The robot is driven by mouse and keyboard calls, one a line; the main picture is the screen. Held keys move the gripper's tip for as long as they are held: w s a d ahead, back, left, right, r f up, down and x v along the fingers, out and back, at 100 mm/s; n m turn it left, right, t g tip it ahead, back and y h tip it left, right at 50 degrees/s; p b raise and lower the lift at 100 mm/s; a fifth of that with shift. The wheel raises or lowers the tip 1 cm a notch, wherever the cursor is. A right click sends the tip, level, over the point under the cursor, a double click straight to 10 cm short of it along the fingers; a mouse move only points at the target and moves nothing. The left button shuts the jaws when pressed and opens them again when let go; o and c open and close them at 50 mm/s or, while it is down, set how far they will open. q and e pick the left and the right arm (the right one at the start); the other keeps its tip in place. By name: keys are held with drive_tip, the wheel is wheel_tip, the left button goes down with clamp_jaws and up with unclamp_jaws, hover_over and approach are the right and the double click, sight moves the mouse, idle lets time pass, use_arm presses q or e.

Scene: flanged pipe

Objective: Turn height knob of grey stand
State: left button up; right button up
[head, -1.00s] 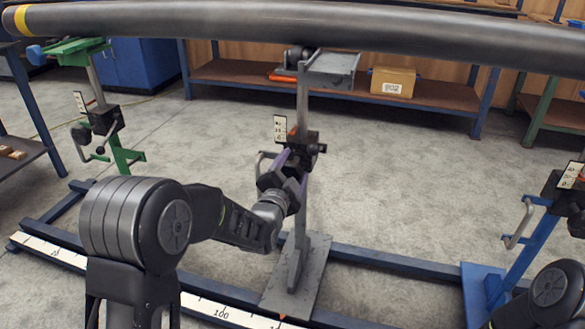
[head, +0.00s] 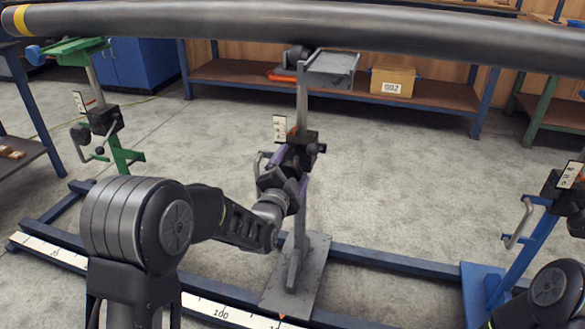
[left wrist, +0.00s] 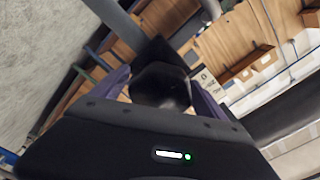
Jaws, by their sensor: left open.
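The grey stand (head: 302,105) stands upright in the middle of the head view, with its grey cradle under the pipe. A black clamp block (head: 310,140) and a small scale plate sit on its post. My left gripper (head: 291,160) is at this block, its purple fingers pointing at it. In the left wrist view a dark rounded knob (left wrist: 160,88) lies between the two spread fingers. The gripper is open around it; whether the fingers touch it I cannot tell. In the head view the gripper hides this knob. My right gripper is out of view.
A long dark pipe (head: 300,24) crosses above. A green stand (head: 105,118) is at left and a blue stand (head: 520,250) at right. A blue floor rail (head: 390,262) runs under the stands.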

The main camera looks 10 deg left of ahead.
sight(288, 177)
use_arm(q)
drive_tip(key=shift+s, duration=0.1)
drive_tip(key=s+p, duration=0.1)
drive_tip(key=s, duration=0.2)
drive_tip(key=s+p, duration=0.1)
drive_tip(key=s, duration=0.2)
drive_tip(key=shift+s+a, duration=0.2)
drive_tip(key=shift+s, duration=0.6)
